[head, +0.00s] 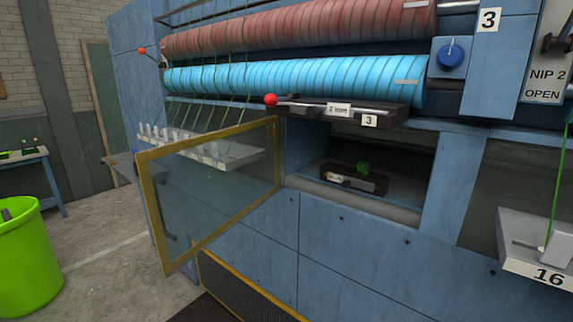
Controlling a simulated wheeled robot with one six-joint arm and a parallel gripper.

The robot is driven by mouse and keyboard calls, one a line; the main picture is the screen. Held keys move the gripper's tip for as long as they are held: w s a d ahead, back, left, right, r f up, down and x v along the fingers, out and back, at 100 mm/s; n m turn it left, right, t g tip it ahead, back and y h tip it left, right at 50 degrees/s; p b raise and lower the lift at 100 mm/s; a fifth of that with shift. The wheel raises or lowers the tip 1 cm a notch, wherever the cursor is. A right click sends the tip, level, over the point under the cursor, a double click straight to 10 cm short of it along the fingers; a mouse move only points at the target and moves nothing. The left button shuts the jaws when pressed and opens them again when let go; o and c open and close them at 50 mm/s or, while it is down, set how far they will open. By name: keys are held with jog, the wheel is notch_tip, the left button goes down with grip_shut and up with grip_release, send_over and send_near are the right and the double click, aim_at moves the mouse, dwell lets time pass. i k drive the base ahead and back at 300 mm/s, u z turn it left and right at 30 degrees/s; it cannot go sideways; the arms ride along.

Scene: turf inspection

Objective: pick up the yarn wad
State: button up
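A small green clump that looks like the yarn wad (362,168) sits on a dark block with a pale front plate (352,180), inside an open recess (400,150) in the blue machine. It is small in this view, and I cannot tell whether it is caught in the block or only resting on it. A clear door with a yellow frame (153,212) is swung open to the left of the recess. My gripper is not in view.
A dark bar with a red-knobbed lever (271,100) runs above the recess. Red (300,28) and blue (300,79) rollers lie higher up, with green yarns at the left. A lime bin (28,265) stands at left. Floor between bin and door is clear.

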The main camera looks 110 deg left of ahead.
aim_at(363, 167)
jog(key=u, duration=3.4)
jog(key=i, duration=0.55)
